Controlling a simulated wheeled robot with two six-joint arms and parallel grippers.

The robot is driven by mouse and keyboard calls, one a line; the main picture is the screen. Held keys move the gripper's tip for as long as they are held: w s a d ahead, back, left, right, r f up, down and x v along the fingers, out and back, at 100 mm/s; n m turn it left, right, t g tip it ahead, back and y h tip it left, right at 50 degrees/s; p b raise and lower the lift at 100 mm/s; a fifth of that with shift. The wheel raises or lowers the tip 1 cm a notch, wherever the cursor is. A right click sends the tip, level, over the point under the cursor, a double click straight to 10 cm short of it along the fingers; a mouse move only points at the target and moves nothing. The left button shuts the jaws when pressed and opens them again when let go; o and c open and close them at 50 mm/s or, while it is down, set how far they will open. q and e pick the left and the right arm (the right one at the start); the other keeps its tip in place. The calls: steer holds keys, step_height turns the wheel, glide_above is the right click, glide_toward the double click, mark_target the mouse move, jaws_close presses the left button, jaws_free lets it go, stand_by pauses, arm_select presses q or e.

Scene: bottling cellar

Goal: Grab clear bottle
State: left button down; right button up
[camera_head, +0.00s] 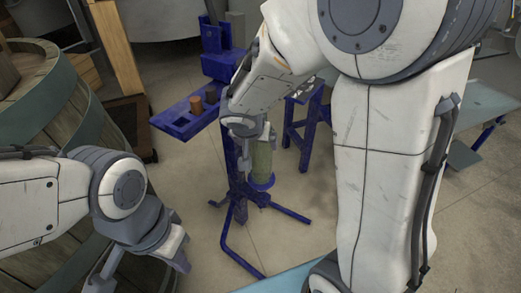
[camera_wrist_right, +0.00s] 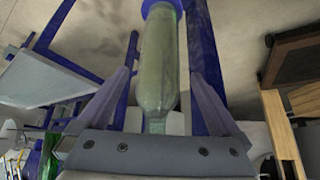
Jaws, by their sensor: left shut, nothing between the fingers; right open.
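The clear bottle (camera_head: 262,162), pale and greenish, stands upright on a round blue plate (camera_head: 262,184) of a blue metal stand. My right gripper (camera_head: 255,141) is over its top from above and hides its neck in the head view. In the right wrist view the bottle (camera_wrist_right: 158,65) lies between the two spread fingers of the right gripper (camera_wrist_right: 161,78), its neck towards the palm. The fingers are open; contact with the glass cannot be made out. My left gripper (camera_head: 140,268) is low at the left, empty and away from the bottle.
Blue trestle legs (camera_head: 300,125) stand behind the bottle. Bare floor lies right of the stand.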

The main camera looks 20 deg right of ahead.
steer(key=w, duration=0.1)
steer(key=w+d, duration=0.1)
steer(key=w+d+p, duration=0.1)
steer(key=shift+w+d, duration=0.25)
steer(key=shift+w, duration=0.1)
steer(key=shift+w+f+b, duration=0.25)
steer(key=shift+f+b, duration=0.15)
steer(key=shift+f, duration=0.15)
steer(key=c, duration=1.3)
steer(key=shift+r, duration=0.15)
jaws_close()
